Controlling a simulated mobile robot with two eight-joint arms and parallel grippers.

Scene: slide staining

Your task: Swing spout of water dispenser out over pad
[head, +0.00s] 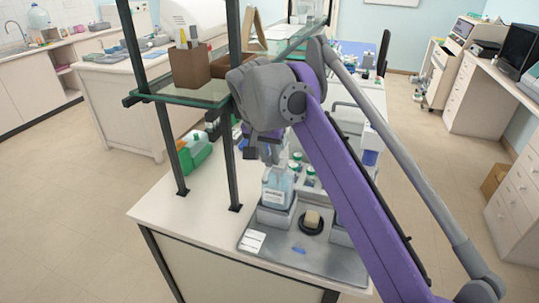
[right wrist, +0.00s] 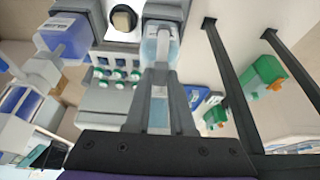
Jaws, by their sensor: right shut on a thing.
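The water dispenser (head: 278,188), a clear pale-blue bottle on a grey stand, is on the grey tray (head: 262,262). My right gripper (head: 268,160) points down at its top. In the right wrist view the fingers (right wrist: 160,105) are shut on a part of the clear dispenser (right wrist: 160,45). The spout itself is too small or hidden to make out. The round black pad (head: 311,229) with a beige block on it lies on the tray to the right of the dispenser. My left gripper is not in view.
Several small green-capped bottles (right wrist: 120,74) stand in a rack close to the dispenser. A blue-filled container (right wrist: 65,40) stands on the pad's other side. The bench's front left corner is clear.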

